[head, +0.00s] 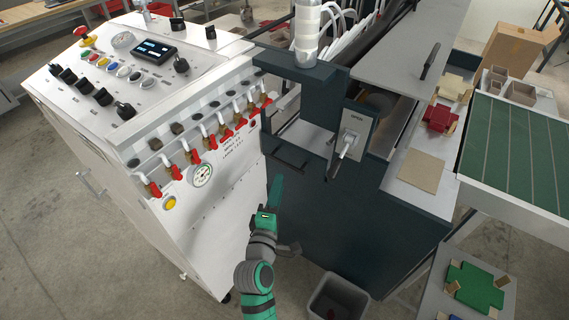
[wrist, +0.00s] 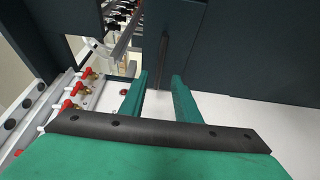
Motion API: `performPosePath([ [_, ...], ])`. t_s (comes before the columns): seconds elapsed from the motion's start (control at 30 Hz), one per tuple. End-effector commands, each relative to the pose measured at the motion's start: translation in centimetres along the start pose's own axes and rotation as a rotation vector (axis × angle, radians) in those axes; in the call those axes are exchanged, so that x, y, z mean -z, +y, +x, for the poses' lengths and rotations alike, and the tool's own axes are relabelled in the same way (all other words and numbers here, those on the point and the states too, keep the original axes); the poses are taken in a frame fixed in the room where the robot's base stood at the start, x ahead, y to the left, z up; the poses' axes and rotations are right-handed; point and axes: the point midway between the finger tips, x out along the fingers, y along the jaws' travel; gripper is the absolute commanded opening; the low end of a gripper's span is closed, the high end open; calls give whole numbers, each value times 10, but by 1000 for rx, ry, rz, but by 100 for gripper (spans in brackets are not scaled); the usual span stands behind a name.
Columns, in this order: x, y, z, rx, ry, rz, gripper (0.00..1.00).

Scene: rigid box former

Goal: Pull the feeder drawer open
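The feeder drawer appears to be the dark front of the machine (head: 325,215), with a thin dark bar handle (head: 289,159) below an open bay; I cannot tell the drawer's exact outline. The drawer looks closed. My gripper (head: 275,188) is low in front of this dark front, beside the white control cabinet. In the wrist view its two green fingers (wrist: 160,88) are apart with nothing between them. Beyond them a dark upright bar (wrist: 163,60) stands against the dark panel, apart from the fingertips; it may be the handle.
The white control cabinet (head: 228,190) with red-handled valves (head: 210,141) stands close on the left. A lever panel marked OPEN (head: 354,132) is on the right of the bay. A grey bin (head: 338,296) stands on the floor right of my arm.

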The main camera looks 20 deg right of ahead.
Motion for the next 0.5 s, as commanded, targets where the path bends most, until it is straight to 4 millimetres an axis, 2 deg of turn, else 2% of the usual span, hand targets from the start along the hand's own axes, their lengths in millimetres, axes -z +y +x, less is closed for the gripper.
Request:
performPosePath([
  [0.5,0,1,81,-2,1,3,29],
])
